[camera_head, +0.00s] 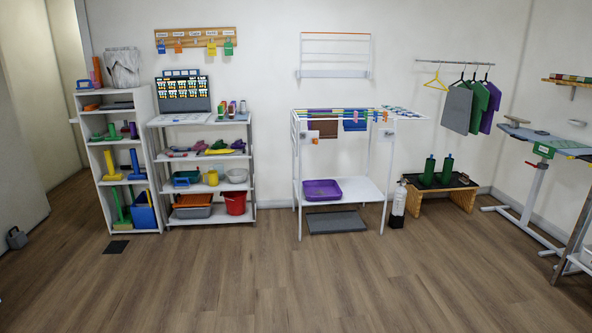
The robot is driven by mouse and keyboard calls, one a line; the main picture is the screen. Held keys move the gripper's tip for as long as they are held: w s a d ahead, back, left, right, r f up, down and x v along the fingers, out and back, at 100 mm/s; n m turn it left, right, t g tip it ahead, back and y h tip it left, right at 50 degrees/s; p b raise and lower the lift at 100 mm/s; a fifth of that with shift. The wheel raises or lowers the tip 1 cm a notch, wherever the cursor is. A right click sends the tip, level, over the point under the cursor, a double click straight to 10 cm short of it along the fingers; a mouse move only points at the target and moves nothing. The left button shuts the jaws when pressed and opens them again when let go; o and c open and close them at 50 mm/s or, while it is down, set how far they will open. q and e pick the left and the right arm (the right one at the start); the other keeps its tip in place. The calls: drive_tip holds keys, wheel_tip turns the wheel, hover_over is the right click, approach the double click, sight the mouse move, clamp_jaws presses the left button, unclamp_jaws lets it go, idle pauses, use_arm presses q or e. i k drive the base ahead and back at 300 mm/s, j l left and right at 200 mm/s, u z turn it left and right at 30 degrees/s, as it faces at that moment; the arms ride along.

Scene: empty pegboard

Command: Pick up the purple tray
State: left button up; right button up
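The purple tray (322,190) is a shallow rectangular tray. It sits on the low white shelf (364,188) of a white stand in the middle of the camera_head view. Its upper side is open to view and looks empty. The tray is well across the floor from me. Neither of my grippers shows in this view.
Open wood floor (280,285) fills the foreground. A grey mat (336,222) lies under the stand, with a white bottle (398,204) beside it. A shelf with a red bucket (235,204) stands left. A low bench (440,191) and a table (545,140) stand right.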

sight(320, 190)
drive_tip(key=i, duration=2.4)
drive_tip(key=i+j+z, duration=0.1)
drive_tip(key=i, duration=1.05)
drive_tip(key=i+z, duration=0.2)
drive_tip(key=i, duration=0.25)
